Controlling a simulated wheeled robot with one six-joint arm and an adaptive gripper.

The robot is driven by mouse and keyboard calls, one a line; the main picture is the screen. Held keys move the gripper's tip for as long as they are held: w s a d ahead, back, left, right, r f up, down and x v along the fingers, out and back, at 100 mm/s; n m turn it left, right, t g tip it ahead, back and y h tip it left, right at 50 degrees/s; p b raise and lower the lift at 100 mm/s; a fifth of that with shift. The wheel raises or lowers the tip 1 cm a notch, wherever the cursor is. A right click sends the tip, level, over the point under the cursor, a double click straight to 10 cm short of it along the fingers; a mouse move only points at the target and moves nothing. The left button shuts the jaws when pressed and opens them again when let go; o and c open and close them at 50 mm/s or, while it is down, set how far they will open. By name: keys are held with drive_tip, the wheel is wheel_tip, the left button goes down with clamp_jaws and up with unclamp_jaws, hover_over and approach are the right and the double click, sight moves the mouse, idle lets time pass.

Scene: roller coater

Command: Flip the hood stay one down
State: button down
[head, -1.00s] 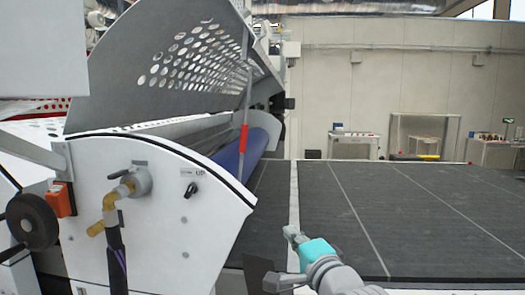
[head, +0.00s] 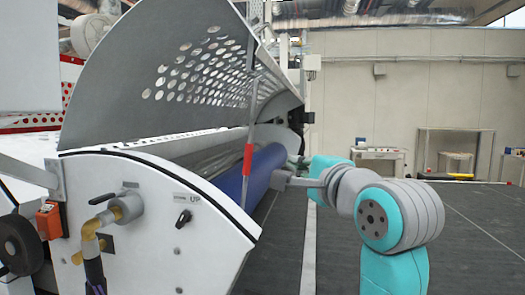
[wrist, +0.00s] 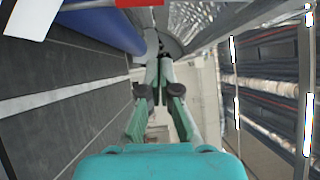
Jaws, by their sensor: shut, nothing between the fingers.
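The hood stay is a thin grey rod with a red sleeve (head: 247,160). It stands nearly upright between the raised perforated hood (head: 205,75) and the white side panel (head: 150,185). A red piece at the top edge of the wrist view (wrist: 138,3) looks like that sleeve. My gripper (head: 284,178) is to the right of the stay in the head view, by the blue roller (head: 262,168), and I see no contact with the stay. In the wrist view its fingers (wrist: 158,68) are together and empty.
A dark conveyor bed (head: 465,220) stretches to the right, flat and clear. A yellow valve with a hose (head: 105,215) and a black knob (head: 184,218) are on the side panel. A table (head: 378,158) stands by the far wall.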

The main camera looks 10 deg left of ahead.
drive_tip(key=s+a+x, duration=0.1)
drive_tip(key=a+x, duration=0.1)
drive_tip(key=x, duration=1.1)
drive_tip(key=shift+s, duration=0.25)
drive_tip(key=shift+a, duration=0.15)
drive_tip(key=a+f+n+g+h, duration=0.1)
drive_tip(key=a+n+g+h, duration=0.1)
drive_tip(key=a, duration=0.7)
drive_tip(key=a+f+n+g+h, duration=0.1)
drive_tip(key=a+f+n+h, duration=0.1)
drive_tip(key=a+n, duration=0.3)
drive_tip(key=shift+w+a+n+g+h, duration=0.3)
drive_tip(key=shift+a+g+h, duration=0.1)
drive_tip(key=shift+a, duration=1.65)
